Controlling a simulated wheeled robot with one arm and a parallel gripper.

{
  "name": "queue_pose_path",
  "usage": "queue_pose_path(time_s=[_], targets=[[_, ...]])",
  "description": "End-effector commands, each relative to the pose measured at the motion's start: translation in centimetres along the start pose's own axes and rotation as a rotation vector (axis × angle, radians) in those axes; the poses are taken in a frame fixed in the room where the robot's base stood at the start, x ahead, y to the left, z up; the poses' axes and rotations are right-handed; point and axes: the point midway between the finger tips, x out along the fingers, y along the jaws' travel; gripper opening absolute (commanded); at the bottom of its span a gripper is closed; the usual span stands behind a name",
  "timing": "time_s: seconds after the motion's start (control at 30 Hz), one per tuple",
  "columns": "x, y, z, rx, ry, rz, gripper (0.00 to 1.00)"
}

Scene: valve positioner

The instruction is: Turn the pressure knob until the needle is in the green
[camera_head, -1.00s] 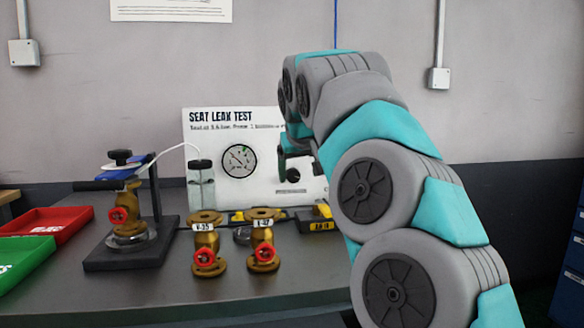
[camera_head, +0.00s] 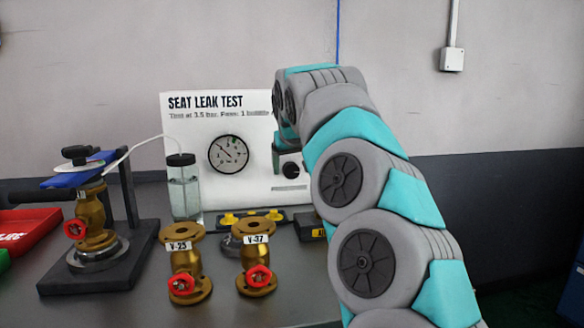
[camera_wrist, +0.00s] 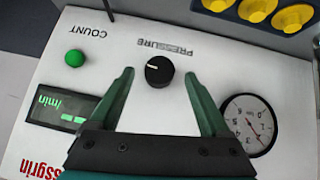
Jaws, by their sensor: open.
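My gripper (camera_wrist: 159,77) is open, one green finger on each side of the knob in the wrist view, with visible gaps between fingers and knob. In the head view my arm partly covers the panel's right part. The round pressure gauge (camera_head: 228,154) is left of the knob in the head view and also shows in the wrist view (camera_wrist: 249,125). Its needle is too small to place against a green band.
A green button (camera_wrist: 74,58) and a lit green display (camera_wrist: 62,113) are on the panel. Two brass valves, V-25 (camera_head: 185,262) and V-37 (camera_head: 255,257), stand in front. A clear bottle (camera_head: 184,190) and a clamp stand (camera_head: 130,200) are on the left.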

Motion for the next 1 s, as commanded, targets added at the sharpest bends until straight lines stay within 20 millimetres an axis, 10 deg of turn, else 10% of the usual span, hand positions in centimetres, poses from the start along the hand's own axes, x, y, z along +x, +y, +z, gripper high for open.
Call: queue_pose_path(time_s=[0.4, 1.0], targets=[[1.8, 0.0, 0.0, 0.000, -0.001, 0.001, 0.81], [1.8, 0.0, 0.0, 0.000, -0.001, 0.000, 0.13]])
